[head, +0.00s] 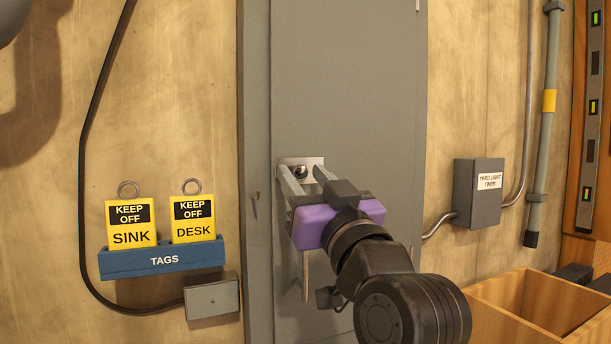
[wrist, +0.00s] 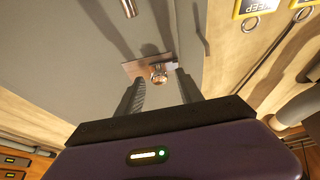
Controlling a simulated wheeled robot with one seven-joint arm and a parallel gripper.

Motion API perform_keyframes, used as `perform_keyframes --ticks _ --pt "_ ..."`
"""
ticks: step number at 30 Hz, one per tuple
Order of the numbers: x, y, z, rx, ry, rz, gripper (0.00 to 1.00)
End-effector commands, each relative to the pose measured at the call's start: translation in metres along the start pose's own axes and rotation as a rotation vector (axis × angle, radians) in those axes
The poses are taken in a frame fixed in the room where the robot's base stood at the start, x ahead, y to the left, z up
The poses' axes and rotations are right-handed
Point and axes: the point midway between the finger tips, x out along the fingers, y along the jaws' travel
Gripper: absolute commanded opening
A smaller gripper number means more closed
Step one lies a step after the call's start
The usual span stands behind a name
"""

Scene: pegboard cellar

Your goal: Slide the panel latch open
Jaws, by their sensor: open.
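The panel (head: 348,80) is a tall grey door in the head view, and it looks closed. Its latch is a small metal plate (head: 290,161) with a round knob (head: 300,171). In the wrist view the plate (wrist: 133,68) and the shiny knob (wrist: 158,73) lie just beyond the fingertips. My gripper (head: 301,172) is open, with one finger on each side of the knob. It also shows in the wrist view (wrist: 158,82). I cannot tell whether either finger touches the knob. My gripper's purple body hides part of the panel below the latch.
A blue tag rack (head: 205,257) with two yellow tags hangs left of the panel, above a grey box (head: 212,299). A yard light timer box (head: 478,192) is on the wall at right. A wooden bin (head: 520,310) stands at lower right.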

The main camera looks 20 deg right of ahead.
Motion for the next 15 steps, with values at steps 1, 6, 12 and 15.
perform_keyframes --ticks 1,6,12,15 --pt "0.0000 0.0000 0.0001 0.000 0.000 0.000 0.44" --pt "-0.0002 0.0001 0.0001 0.000 0.000 0.000 0.32" --pt "-0.0003 0.0001 0.0001 0.000 0.000 0.000 0.00" --pt "-0.0004 0.0001 0.0001 0.000 0.000 0.000 0.00"
